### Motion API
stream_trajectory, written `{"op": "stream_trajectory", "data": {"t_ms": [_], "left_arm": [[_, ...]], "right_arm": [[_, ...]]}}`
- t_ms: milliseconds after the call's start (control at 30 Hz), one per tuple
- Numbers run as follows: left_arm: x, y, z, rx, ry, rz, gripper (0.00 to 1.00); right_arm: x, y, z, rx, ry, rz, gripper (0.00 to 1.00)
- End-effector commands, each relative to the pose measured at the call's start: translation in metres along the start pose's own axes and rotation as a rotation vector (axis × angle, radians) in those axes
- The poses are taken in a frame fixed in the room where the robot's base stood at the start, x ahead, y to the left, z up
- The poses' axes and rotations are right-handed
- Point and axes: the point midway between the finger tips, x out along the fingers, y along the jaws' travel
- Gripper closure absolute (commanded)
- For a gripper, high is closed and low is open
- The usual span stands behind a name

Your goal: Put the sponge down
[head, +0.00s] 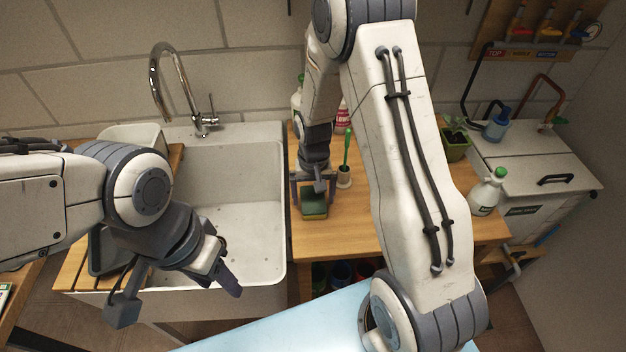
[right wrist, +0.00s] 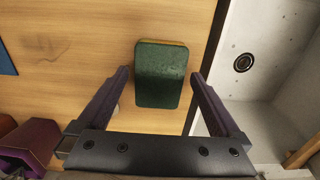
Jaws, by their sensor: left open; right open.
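The sponge (head: 314,204), dark green on top with a yellow layer below, lies on the wooden counter (head: 345,237) just right of the sink. In the right wrist view the sponge (right wrist: 162,74) shows its green face and a thin yellow edge. My right gripper (head: 313,186) is open over it. In the right wrist view its two fingers (right wrist: 160,82) stand on either side of the sponge, with a visible gap on each side. My left gripper (head: 176,296) is open and empty over the front of the sink.
The white sink (head: 262,215) with a chrome faucet (head: 205,120) is left of the sponge. A green-handled brush in a holder (head: 344,178) stands close behind it. A white bottle (head: 487,193) and a potted plant (head: 456,146) stand further right.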

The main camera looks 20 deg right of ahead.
Motion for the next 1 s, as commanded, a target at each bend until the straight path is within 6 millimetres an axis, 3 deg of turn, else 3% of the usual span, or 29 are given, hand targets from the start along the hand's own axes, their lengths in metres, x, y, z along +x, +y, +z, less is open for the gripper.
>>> {"op": "stream_trajectory", "data": {"t_ms": [300,533,633,767,900,1000], "left_arm": [[0.011,-0.001,0.001,0.0,0.0,0.0,0.5],[0.013,-0.001,0.001,0.0,0.0,0.0,0.5],[0.013,-0.001,0.001,0.0,0.0,0.0,0.5],[0.013,-0.001,0.001,0.0,0.0,0.0,0.5],[0.013,-0.001,0.001,0.0,0.0,0.0,0.5],[0.013,-0.001,0.001,0.0,0.0,0.0,0.5]], "right_arm": [[-0.069,0.0,-0.001,0.0,0.005,-0.001,0.0],[-0.097,0.0,0.0,-0.001,0.002,0.0,0.0],[-0.108,-0.011,0.011,-0.044,0.005,-0.004,0.0],[-0.135,-0.048,0.061,-0.228,0.015,-0.02,0.0],[-0.163,-0.078,0.145,-0.509,0.022,-0.047,0.0],[-0.173,-0.081,0.198,-0.69,0.024,-0.065,0.0]]}}
